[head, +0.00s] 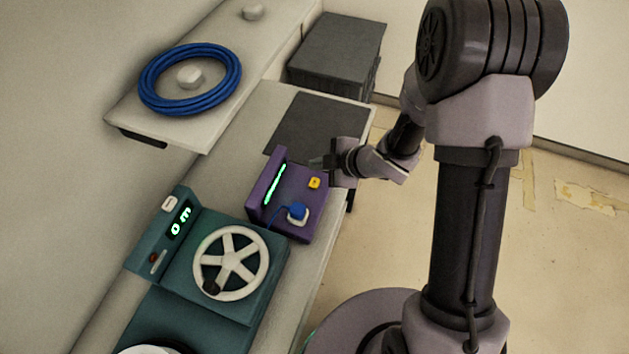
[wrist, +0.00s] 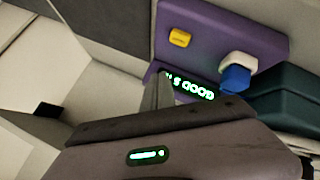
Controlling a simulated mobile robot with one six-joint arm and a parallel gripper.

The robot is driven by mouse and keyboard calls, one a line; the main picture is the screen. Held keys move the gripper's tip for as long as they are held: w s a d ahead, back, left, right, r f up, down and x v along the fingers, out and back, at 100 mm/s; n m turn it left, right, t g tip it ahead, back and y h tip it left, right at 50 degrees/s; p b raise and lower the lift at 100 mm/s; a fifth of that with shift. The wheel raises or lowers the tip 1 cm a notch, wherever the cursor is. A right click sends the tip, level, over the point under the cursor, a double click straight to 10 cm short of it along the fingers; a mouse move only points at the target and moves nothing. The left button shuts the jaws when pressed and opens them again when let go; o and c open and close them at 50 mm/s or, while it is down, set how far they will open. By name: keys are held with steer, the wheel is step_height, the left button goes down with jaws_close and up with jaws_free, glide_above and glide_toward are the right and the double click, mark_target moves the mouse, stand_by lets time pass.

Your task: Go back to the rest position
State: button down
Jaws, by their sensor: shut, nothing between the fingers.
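My gripper (head: 322,163) is shut and empty in the head view. It is just beyond the far right corner of the purple device (head: 300,190), above the bench, and appears apart from it. The purple device has a lit green display, a yellow button (head: 314,183) and a blue plug (head: 297,211) in a white socket. In the wrist view my gripper's fingers (wrist: 158,92) stand in front of the device's display, covering part of its text. The yellow button (wrist: 180,38) and blue plug (wrist: 236,78) also show there.
A teal machine (head: 205,260) with a white handwheel (head: 231,262) stands nearer on the bench. A dark mat (head: 318,124) lies beyond the purple device. A shelf (head: 130,118) at left holds a coiled blue cable (head: 148,92). Open floor (head: 570,240) lies to the right.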

steer(key=d+r+m+t+h+b, duration=0.3)
steer(key=d+r+m+h, duration=0.4)
steer(key=d+r+m, duration=0.5)
steer(key=s+d+r+m+g+h+b, duration=0.1)
steer(key=s+d+r+m+b, duration=0.15)
steer(key=s+r+m, duration=0.65)
steer(key=s+a+m+g+y, duration=0.1)
steer(key=s+a, duration=0.4)
steer(key=s, duration=0.8)
steer(key=shift+s+a+f+m+g+y, duration=0.15)
steer(key=shift+s+f+m+g+y, duration=0.2)
steer(key=shift+m+y, duration=0.55)
